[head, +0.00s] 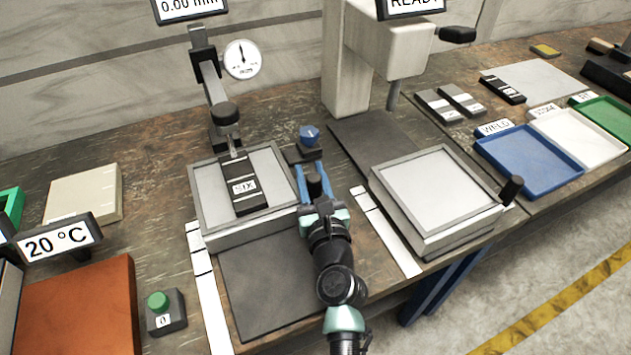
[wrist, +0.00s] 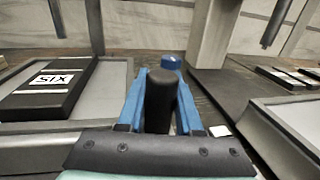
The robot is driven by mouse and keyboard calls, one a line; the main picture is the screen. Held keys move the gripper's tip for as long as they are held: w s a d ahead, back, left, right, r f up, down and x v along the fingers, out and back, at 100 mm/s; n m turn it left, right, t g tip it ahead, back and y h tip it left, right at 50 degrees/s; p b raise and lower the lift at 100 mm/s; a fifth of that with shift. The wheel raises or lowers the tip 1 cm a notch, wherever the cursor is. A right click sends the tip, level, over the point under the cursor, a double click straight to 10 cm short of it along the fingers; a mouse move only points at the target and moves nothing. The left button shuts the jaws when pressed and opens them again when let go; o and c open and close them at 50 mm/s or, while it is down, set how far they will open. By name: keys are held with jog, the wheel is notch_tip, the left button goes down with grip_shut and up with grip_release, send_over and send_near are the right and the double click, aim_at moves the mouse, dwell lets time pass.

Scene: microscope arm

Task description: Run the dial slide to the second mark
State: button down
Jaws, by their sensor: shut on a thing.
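The dial slide (head: 200,215) is a grey-framed plate below a dial gauge (head: 241,59) on the left station. A black block labelled SIX (head: 243,187) lies on it and also shows in the wrist view (wrist: 50,88). The gauge's tip is over the block's far end; I cannot tell whether they touch. My gripper (head: 315,186) is shut on the slide's upright black handle (wrist: 160,102), at its right side. A white strip with dark marks (head: 207,285) runs along the slide's left; the slide's near left corner is beside its upper marks.
A second slide (head: 435,190) with a black handle (head: 512,189) stands to the right, beside another marked strip (head: 387,232). A blue knob (head: 309,134) is just beyond my gripper. A dark bare bed (head: 275,285) lies in front of the dial slide. A green button (head: 158,301) is at lower left.

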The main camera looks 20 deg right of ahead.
jog(key=shift+w, duration=1.25)
jog(key=c, duration=0.6)
grip_release()
jog(key=shift+s, duration=0.1)
jog(key=s, duration=0.4)
jog(key=s+a, duration=0.1)
jog(key=s, duration=0.3)
jog(key=s+a, duration=0.1)
jog(key=s, duration=0.3)
jog(key=shift+s+p, duration=0.3)
jog(key=shift+p, duration=0.1)
